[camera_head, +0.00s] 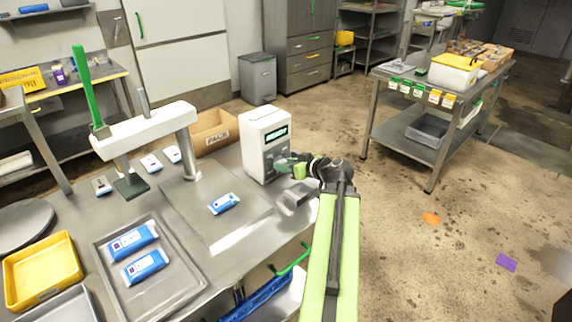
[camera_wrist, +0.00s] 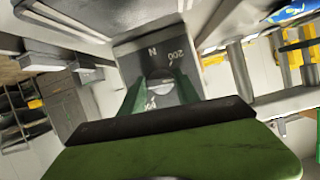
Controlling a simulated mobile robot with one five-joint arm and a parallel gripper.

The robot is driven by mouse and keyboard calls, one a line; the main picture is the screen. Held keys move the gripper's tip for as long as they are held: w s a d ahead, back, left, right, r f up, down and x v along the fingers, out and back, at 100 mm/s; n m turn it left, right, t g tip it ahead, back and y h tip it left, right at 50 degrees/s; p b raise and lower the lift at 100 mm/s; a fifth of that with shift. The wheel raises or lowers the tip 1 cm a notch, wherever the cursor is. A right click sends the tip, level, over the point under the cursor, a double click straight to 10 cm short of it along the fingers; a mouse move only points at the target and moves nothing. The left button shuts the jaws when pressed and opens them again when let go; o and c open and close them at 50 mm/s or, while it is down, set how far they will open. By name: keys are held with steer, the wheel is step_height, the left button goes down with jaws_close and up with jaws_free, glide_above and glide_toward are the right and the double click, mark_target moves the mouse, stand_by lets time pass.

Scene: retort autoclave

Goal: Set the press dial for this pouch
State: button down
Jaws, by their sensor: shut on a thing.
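The white press control box (camera_head: 266,130) stands on the counter with a small lit dark screen (camera_head: 276,136) showing green text, which I cannot read surely. In the head view my gripper (camera_head: 288,165) is at the box's front. A blue and white pouch (camera_head: 223,204) lies flat on the counter plate near the box; its print is too small to read.
A press with a white arm (camera_head: 145,130) and green lever (camera_head: 84,85) stands at left. A tray (camera_head: 172,283) holds two blue pouches, beside a yellow bin (camera_head: 40,270). A cardboard box (camera_head: 214,133) is behind.

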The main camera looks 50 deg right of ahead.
steer(key=shift+n+h, duration=0.3)
stand_by(0.4)
steer(key=c, duration=0.9)
jaws_free()
